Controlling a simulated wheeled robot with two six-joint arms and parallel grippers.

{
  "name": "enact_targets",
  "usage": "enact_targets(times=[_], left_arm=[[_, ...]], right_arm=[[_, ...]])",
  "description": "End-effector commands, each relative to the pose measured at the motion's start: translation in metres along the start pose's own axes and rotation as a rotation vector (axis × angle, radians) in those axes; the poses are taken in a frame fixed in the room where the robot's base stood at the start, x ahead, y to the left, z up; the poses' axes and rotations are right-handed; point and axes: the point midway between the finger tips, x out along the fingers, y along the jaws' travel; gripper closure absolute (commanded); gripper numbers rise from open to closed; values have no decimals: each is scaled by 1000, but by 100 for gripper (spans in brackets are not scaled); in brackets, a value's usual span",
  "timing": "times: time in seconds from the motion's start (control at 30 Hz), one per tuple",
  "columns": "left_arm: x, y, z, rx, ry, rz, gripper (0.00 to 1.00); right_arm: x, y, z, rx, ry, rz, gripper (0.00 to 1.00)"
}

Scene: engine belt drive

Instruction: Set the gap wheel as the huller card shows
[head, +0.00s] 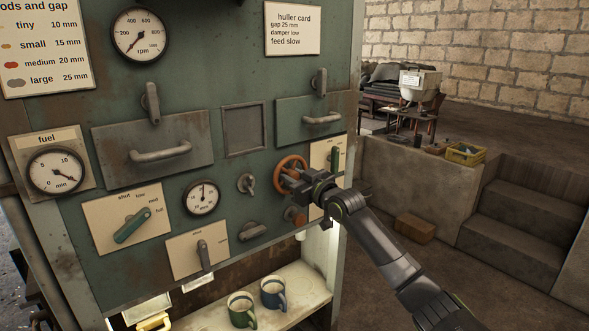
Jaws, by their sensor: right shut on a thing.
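The huller card (292,28) at the top of the green panel reads gap 25 mm, damper low, feed slow. The orange-brown wheel (284,166) sits at the panel's lower right. My right gripper (298,179) is shut on the wheel's right side and hides part of it. The pods and gap card (45,48) at the top left lists tiny 10 mm, small 15 mm, medium 20 mm and large 25 mm. I cannot read a gap scale near the wheel. My left gripper is not in view.
An rpm dial (140,34), a fuel dial (55,171) and a small gauge (202,197) are on the panel. A green lever (132,226) is at lower left. Green (242,311) and blue (273,293) mugs stand on the shelf below. Stone steps (520,215) are at right.

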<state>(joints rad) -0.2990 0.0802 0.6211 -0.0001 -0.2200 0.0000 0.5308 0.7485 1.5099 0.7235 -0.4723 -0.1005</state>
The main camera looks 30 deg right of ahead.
Motion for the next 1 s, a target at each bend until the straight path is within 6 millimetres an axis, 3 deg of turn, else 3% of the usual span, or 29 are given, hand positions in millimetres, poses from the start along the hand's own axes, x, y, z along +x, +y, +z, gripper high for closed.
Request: enact_targets(times=[0.03, 0.5, 1.0], left_arm=[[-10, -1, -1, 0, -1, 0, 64], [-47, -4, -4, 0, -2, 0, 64], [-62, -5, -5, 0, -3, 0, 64]], right_arm=[[0, 1, -10, 43, 10, 1, 95], [1, 0, -10, 451, 12, -2, 95], [1, 0, -8, 648, 14, -4, 95]])
